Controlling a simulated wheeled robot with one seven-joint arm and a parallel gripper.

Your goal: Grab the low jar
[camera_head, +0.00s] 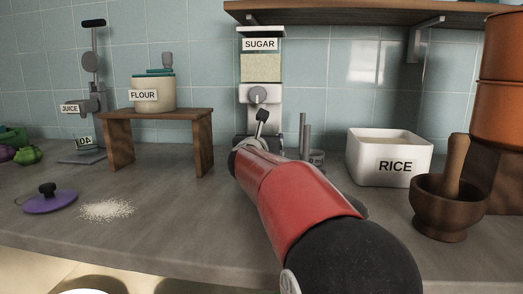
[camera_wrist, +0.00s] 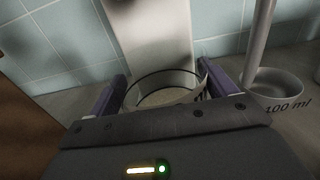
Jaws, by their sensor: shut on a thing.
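The low jar (camera_wrist: 163,80) is a round, clear vessel with a thin dark rim and pale grains inside, seen in the wrist view. It sits between the two purple fingers of my gripper (camera_wrist: 164,88), which are shut on its sides. It stands at the foot of the pale column of the sugar dispenser (camera_head: 260,68). In the head view my red arm hides the jar and the fingers. I cannot tell whether the jar's base touches the counter.
A long-handled 100 ml measuring cup (camera_wrist: 275,92) stands close at the right. The rice box (camera_head: 390,160) and mortar (camera_head: 447,211) are further right. A wooden stand (camera_head: 118,145) carrying the flour jar (camera_head: 155,95) is left. Spilled grains (camera_head: 107,209) and a purple lid (camera_head: 50,203) lie front left.

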